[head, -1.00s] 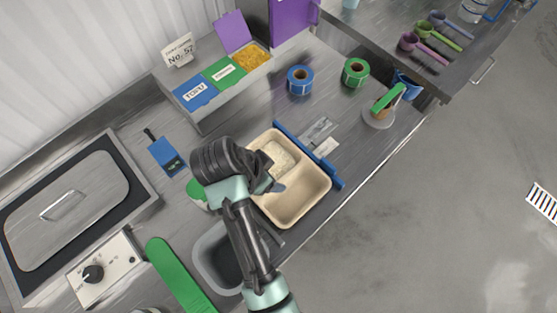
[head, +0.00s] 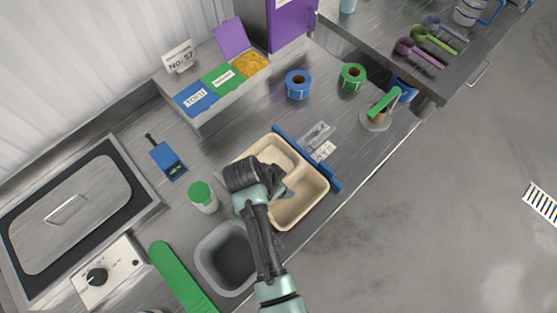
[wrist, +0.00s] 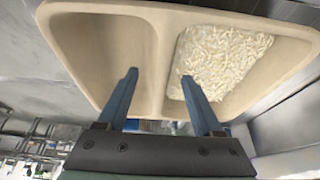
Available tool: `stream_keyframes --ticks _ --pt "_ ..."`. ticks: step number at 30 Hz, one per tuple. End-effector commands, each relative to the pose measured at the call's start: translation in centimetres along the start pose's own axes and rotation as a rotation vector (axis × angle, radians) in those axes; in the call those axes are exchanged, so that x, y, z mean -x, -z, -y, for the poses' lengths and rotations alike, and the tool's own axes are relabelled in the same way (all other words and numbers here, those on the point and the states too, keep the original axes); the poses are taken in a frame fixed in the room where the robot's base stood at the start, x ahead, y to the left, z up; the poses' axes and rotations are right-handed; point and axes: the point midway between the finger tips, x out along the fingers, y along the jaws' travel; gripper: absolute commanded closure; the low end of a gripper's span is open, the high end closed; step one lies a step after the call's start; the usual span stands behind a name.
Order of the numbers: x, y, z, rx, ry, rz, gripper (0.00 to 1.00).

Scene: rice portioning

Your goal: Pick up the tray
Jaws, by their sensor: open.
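The tray (head: 312,196) is beige, with compartments and rounded corners, and sits on the steel counter in the head view. In the wrist view the tray (wrist: 152,62) fills the upper part, with white rice (wrist: 222,58) in the right compartment and the left one empty. My gripper (wrist: 160,98) is open, its two blue-grey fingers apart, on either side of the tray's divider in the picture. In the head view my gripper's wrist covers part of the tray, and the fingertips are hidden. I cannot tell whether the fingers touch the tray.
A blue bar (head: 308,158) lies along the tray's far right side, beside clear packets (head: 318,136). A grey bin (head: 228,258) and a green-lidded jar (head: 202,198) stand close left of my arm. The counter's front edge is near the tray.

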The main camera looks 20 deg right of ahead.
Motion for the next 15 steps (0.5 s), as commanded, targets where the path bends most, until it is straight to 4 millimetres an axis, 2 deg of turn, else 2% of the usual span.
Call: stream_keyframes --ticks 1,2,12,15 --pt "0.02 0.01 0.01 0.0 0.0 0.0 0.32" --pt "0.02 0.01 0.01 0.0 0.0 0.0 0.38" --pt "0.06 0.0 0.02 0.001 0.0 0.0 0.99" --pt "0.06 0.0 0.03 0.001 0.0 0.0 1.0"
